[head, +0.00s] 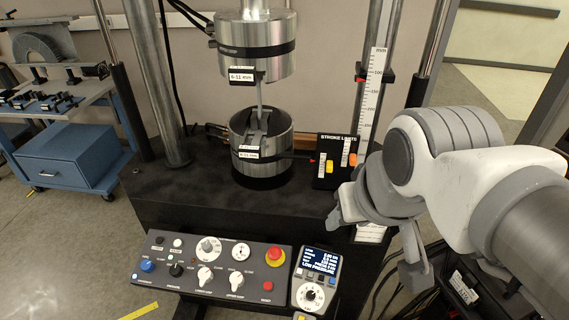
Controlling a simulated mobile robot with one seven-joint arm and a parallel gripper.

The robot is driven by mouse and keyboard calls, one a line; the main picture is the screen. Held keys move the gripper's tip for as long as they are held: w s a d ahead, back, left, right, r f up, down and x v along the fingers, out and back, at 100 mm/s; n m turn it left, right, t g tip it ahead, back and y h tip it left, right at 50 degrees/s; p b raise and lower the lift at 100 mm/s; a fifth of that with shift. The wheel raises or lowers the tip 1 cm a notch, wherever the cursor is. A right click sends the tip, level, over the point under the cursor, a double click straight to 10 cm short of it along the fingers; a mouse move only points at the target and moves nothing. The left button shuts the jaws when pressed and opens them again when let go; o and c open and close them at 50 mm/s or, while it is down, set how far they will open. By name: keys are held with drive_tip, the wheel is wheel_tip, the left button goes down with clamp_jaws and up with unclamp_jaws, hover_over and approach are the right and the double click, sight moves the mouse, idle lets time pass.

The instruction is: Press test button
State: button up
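The control panel (215,290) sits low in front of the testing machine. It carries a blue button (147,265), a white button (177,243), a small red button (267,286), a red emergency-stop knob (275,256) and several dials and switches. Most labels are too small to read, so I cannot tell which is the test button. A display unit (318,262) at the panel's right shows text including "LOW PRESSURE". My gripper (374,250) is right of the display unit, fingers spread apart, with nothing seen between them. It appears to touch no control.
The machine's lower grip (262,145) and upper grip (255,45) hold a thin specimen (260,92). A stroke limits plate (337,160) and vertical scale (372,95) stand near my arm. Cables lie at lower right. A blue cart (65,158) stands at left.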

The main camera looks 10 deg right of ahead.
clamp_jaws()
idle(1.4)
